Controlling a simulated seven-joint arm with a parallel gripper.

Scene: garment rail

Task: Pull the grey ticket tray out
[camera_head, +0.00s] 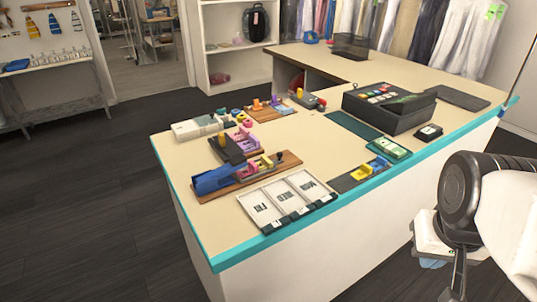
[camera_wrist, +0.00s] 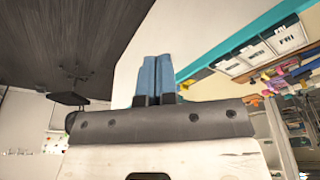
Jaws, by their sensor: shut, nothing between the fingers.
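Three pale grey, shallow trays with lettered white cards and dark front tabs lie side by side at the counter's near edge in the head view; the left one, the FRI tray (camera_head: 261,209), also shows in the wrist view (camera_wrist: 288,37). The middle tray (camera_head: 287,199) and right tray (camera_head: 311,189) sit against it. I cannot tell which one the grey ticket tray is. My gripper shows in the wrist view as two blue fingers (camera_wrist: 156,62), shut together and empty. It is off the counter's front side, to the right of the trays in the head view and apart from them.
The pale counter (camera_head: 345,62) has a teal edge. A brown board (camera_head: 205,195) with a blue item lies behind the trays. A dark mat with yellow and blue pieces (camera_head: 365,174) lies to their right. A black register (camera_head: 388,106) stands farther right. The floor (camera_head: 80,190) at left is clear.

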